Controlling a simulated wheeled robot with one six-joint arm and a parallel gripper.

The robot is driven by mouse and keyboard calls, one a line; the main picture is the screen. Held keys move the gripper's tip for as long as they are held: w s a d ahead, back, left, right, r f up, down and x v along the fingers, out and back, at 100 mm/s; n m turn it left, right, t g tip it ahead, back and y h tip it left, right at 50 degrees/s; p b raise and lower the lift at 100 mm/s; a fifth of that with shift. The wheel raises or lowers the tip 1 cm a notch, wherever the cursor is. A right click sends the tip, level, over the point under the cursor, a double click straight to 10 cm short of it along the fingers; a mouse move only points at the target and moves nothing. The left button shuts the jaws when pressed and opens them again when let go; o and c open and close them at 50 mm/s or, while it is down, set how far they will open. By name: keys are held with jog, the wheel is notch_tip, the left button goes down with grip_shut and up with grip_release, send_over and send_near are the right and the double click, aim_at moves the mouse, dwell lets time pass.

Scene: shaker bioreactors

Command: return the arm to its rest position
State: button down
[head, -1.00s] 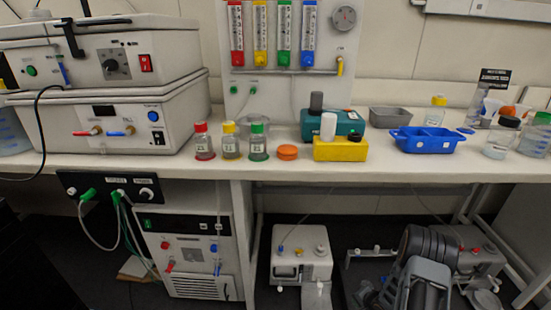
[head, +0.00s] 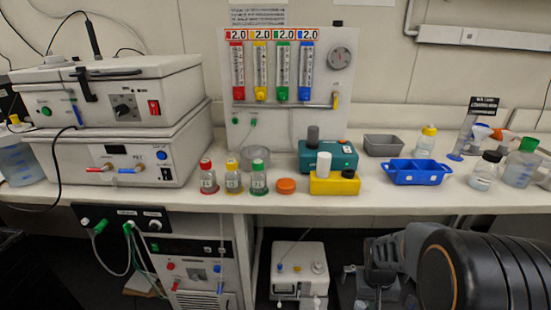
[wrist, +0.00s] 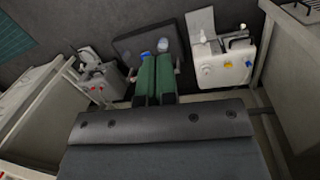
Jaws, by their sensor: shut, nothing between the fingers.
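My gripper (wrist: 156,62) shows in the wrist view as two dark green fingers pressed together, with nothing between them. It points toward the dark floor area under the bench, where small pump-like devices stand. In the head view my arm (head: 480,272) fills the lower right corner, in front of the bench and below its top. My fingertips cannot be made out clearly in the head view.
The bench top (head: 420,205) holds three capped bottles, an orange lid (head: 286,186), a yellow block (head: 335,184) and a blue tray (head: 416,172). A white pump unit (head: 298,270) stands below. In the wrist view, a white device (wrist: 222,62) stands beyond my gripper.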

jog(key=s+a+r+t+p, duration=0.1)
jog(key=a+r+p, duration=0.2)
jog(key=r, duration=0.5)
jog(key=s+a+r+n+t+p, duration=0.1)
jog(key=a+r+t+p, duration=0.1)
jog(key=r, duration=0.7)
jog(key=s+a+r+n+t+y+p, duration=0.1)
jog(key=a+r+p, duration=0.3)
jog(key=r, duration=0.4)
jog(key=shift+s+a+r+t+p, duration=0.3)
jog(key=shift+s+r+p, duration=0.1)
jog(key=shift+s, duration=0.2)
